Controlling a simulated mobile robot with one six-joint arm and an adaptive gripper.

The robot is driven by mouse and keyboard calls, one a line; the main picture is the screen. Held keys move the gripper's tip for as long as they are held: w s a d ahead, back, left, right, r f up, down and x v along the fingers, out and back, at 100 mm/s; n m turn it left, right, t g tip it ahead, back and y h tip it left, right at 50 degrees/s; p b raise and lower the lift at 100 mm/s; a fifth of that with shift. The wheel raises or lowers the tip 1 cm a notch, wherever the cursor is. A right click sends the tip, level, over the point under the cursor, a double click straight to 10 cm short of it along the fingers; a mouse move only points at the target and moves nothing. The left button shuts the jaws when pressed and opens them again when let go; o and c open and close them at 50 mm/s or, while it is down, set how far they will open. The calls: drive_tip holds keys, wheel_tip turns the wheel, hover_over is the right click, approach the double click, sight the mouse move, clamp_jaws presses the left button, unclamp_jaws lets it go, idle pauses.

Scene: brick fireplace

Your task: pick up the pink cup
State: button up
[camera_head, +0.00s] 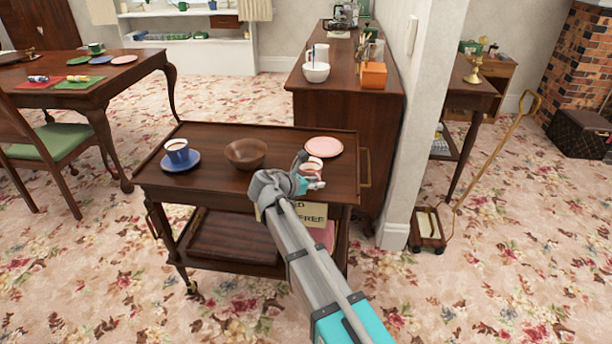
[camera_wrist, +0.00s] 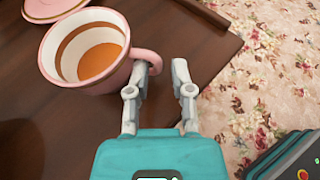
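The pink cup (camera_head: 313,165) stands upright near the right end of the dark wooden trolley top. In the wrist view the cup (camera_wrist: 62,71) is at the upper left, with a white inside, a brown band and orange-brown liquid. Its pink handle points right, toward my gripper. My gripper (camera_wrist: 161,70) is open, its fingers pointing forward at the handle side. The left finger overlaps the handle, whose outer curve shows between the fingers; I cannot tell whether they touch. In the head view my gripper (camera_head: 308,174) is beside the cup and partly covers it.
A pink plate (camera_head: 323,147) lies behind the cup. The trolley (camera_head: 220,137) has a side handle near a white wall end (camera_head: 420,130).

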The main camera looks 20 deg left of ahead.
drive_tip(key=shift+x, duration=0.95)
clamp_jaws()
